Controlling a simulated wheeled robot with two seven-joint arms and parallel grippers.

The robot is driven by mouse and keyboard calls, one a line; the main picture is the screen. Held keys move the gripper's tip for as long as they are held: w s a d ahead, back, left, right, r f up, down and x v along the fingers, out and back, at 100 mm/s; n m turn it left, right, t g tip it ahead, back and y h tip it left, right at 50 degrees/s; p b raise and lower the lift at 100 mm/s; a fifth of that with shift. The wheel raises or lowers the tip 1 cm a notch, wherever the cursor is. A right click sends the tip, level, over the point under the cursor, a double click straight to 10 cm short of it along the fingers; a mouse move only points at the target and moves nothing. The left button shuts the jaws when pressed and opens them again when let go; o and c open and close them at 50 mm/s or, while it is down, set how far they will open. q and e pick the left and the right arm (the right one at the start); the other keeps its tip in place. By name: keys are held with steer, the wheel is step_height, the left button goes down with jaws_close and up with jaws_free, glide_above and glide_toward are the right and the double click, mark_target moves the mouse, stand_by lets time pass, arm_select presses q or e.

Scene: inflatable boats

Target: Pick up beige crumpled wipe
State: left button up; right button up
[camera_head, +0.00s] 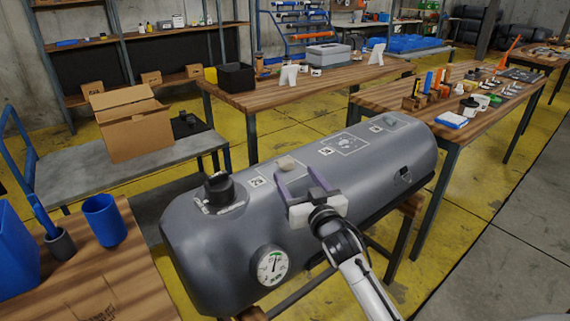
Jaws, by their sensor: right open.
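A small beige crumpled wipe (285,163) lies on top of the grey inflatable boat tube (400,160), beside a small marked label. My right gripper (297,176) reaches in from the lower right over the tube. Its two fingers are apart and empty, and they point toward the wipe, just short of it in the picture. I cannot tell how high the fingertips are above the tube. My left gripper is not in view.
A black valve (219,187) stands up on the tube's left end, and a round gauge (271,264) is on its front. A blue cup (104,220) stands on the wooden table at left. An open cardboard box (135,130) sits on a grey cart behind.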

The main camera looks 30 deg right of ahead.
mark_target(288, 166)
steer(key=x, duration=0.5)
steer(key=shift+w+a, duration=0.1)
steer(key=shift+w, duration=0.05)
steer(key=c, duration=1.1)
